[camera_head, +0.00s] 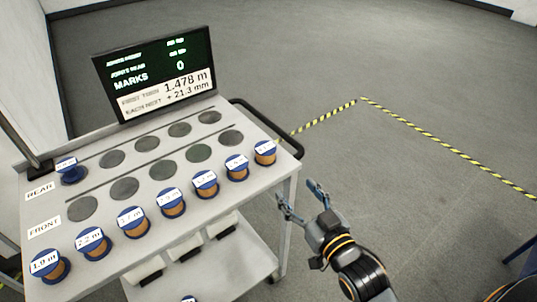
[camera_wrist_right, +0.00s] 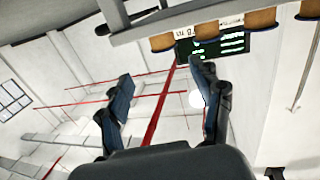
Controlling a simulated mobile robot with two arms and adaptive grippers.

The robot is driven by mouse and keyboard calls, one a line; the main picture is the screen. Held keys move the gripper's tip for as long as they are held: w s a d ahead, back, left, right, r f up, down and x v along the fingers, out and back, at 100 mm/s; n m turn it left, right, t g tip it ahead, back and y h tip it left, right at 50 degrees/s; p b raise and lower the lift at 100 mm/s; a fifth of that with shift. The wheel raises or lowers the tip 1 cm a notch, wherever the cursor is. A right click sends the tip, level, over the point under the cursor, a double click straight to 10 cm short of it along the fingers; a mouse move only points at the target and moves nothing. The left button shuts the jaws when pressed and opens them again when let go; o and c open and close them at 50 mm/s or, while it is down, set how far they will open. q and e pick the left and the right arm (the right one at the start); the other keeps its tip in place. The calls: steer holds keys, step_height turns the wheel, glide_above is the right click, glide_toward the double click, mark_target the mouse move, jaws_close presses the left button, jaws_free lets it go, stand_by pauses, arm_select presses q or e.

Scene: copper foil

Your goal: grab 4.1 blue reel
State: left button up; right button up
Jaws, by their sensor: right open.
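A row of several copper reels with blue rims and white labels stands along the front edge of the cart top. The nearest reel (camera_head: 50,267) reads about 1.9 m and its neighbour (camera_head: 93,243) about 2.2 m. The farthest reel (camera_head: 265,153) is at the cart's right corner. One more blue reel (camera_head: 72,173) sits alone at the rear left. I cannot clearly read 4.1 on any label. My right gripper (camera_head: 298,192) is open and empty, off the cart's right side, apart from the reels. Copper reels (camera_wrist_right: 205,36) also show in the right wrist view. My left gripper is out of view.
The cart top (camera_head: 110,215) has several empty dark round spots. A screen (camera_head: 155,72) stands at its back. A black handle (camera_head: 270,122) curves out at the right end. White bins (camera_head: 185,247) sit below. Open floor with yellow-black tape (camera_head: 440,145) lies right.

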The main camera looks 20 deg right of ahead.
mark_target(271, 157)
steer(key=w, duration=0.2)
steer(key=w+a, duration=0.1)
steer(key=w, duration=0.5)
steer(key=shift+w+a+p, duration=0.2)
steer(key=shift+w+p, duration=0.05)
steer(key=shift+p, duration=0.05)
steer(key=w, duration=0.2)
steer(key=w+a, duration=0.1)
steer(key=w, duration=0.2)
steer(key=shift+p, duration=0.35)
steer(key=c, duration=0.9)
